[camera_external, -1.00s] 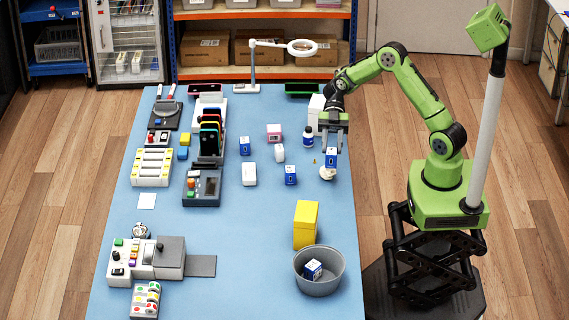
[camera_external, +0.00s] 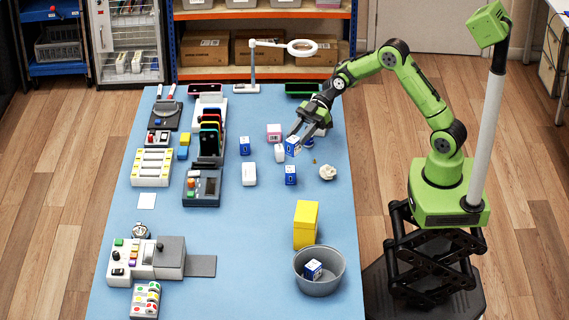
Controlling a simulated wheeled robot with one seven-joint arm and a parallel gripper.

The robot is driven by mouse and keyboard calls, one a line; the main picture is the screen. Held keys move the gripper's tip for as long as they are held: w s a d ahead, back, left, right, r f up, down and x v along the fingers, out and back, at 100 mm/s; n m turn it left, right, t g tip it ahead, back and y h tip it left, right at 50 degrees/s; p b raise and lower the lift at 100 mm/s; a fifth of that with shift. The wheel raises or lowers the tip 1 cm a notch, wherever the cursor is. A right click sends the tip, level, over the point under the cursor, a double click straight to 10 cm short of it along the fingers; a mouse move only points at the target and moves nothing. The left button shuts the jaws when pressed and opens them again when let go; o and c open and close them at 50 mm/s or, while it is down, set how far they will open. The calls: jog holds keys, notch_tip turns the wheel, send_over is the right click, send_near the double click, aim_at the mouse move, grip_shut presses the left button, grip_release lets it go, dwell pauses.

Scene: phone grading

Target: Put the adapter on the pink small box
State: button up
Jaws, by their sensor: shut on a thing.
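The pink small box (camera_external: 274,131), pink and white, stands on the blue table right of centre toward the back. My gripper (camera_external: 297,142) is shut on a small blue-and-white box (camera_external: 292,147), held in front of and to the right of the pink box, apart from it. A small white rounded block (camera_external: 280,154), possibly the adapter, is just left of the held box and partly covered by it. A larger white block (camera_external: 249,174) lies further left. I cannot tell for certain which object is the adapter.
More blue-and-white boxes stand at the left (camera_external: 244,146) and in front (camera_external: 290,176). A crumpled white lump (camera_external: 328,172) lies to the right. A yellow box (camera_external: 306,224) and grey bin (camera_external: 319,283) are in front. The table's middle front is clear.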

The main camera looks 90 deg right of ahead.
jog(key=w+d+f+m+t+h+p, duration=0.1)
jog(key=w+d+f+m+t+h, duration=0.25)
jog(key=d+m+h, duration=0.35)
jog(key=w+d+f+m+t+h+p, duration=0.1)
jog(key=w+d+f+m+t+h, duration=0.1)
jog(key=w+d+f+m+h, duration=0.4)
jog(key=s+d+r+m+g+h, duration=0.1)
jog(key=d+r+m+g+h, duration=0.4)
jog(key=r, duration=0.4)
jog(key=s+d+r+m+g+h, duration=0.1)
jog(key=d+r+m+g+h, duration=0.35)
jog(key=d+r+m, duration=0.35)
jog(key=n+t, duration=0.1)
jog(key=n, duration=0.1)
send_over(274, 133)
jog(key=s, duration=0.1)
notch_tip(274, 133, down, 19)
jog(key=shift+a+h, duration=0.2)
jog(key=shift+h, duration=0.25)
jog(key=o, duration=1)
jog(key=shift+f, duration=0.1)
